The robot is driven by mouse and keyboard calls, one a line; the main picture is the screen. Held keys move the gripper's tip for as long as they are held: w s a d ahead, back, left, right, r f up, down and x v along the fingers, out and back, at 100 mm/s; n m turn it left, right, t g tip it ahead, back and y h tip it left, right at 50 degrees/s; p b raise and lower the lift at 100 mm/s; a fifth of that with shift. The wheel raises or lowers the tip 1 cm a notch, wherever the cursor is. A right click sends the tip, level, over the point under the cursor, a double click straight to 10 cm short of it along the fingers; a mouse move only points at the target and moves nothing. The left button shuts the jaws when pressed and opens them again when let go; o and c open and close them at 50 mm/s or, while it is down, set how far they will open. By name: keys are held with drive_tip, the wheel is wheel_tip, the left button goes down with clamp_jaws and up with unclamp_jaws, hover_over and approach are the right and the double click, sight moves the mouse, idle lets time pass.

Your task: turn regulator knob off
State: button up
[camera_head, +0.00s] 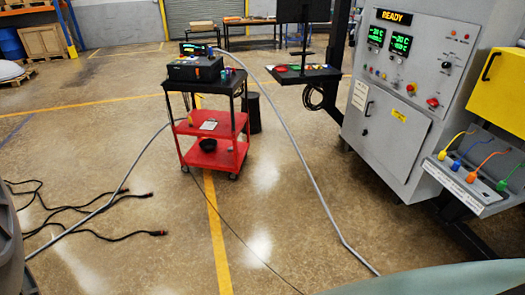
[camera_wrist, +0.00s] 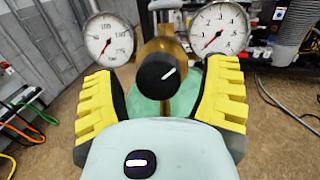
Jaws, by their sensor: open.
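The regulator knob (camera_wrist: 158,75) is a black round knob with a white line, seen in the middle of the wrist view. It sits in front of a brass regulator body (camera_wrist: 163,48). A left gauge (camera_wrist: 109,39) and a right gauge (camera_wrist: 220,28) with white faces and red needles flank it. My gripper (camera_wrist: 160,95) is open, with one yellow ribbed finger to each side of the knob. I cannot tell whether either finger touches it. The knob and my gripper do not show in the head view.
A red and black cart (camera_head: 212,152) stands left of centre. Hoses and black cables (camera_head: 95,210) lie on the floor. The floor in the middle is otherwise mostly clear.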

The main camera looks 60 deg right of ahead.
drive_tip(key=shift+c, duration=0.2)
drive_tip(key=c, duration=1.2)
drive_tip(key=shift+f+n+b, duration=0.1)
drive_tip(key=shift+n+b, duration=0.2)
drive_tip(key=shift+n, duration=0.4)
drive_tip(key=n+g+b, duration=0.1)
drive_tip(key=n+b, duration=0.1)
drive_tip(key=n, duration=0.1)
drive_tip(key=shift+d+n, duration=0.1)
drive_tip(key=shift+n, duration=0.3)
drive_tip(key=n+g+b, duration=0.1)
drive_tip(key=n, duration=0.2)
drive_tip(key=n+g+b, duration=0.1)
drive_tip(key=n+b, duration=0.1)
drive_tip(key=n, duration=0.1)
drive_tip(key=shift+n+h, duration=0.3)
drive_tip(key=shift+h, duration=0.1)
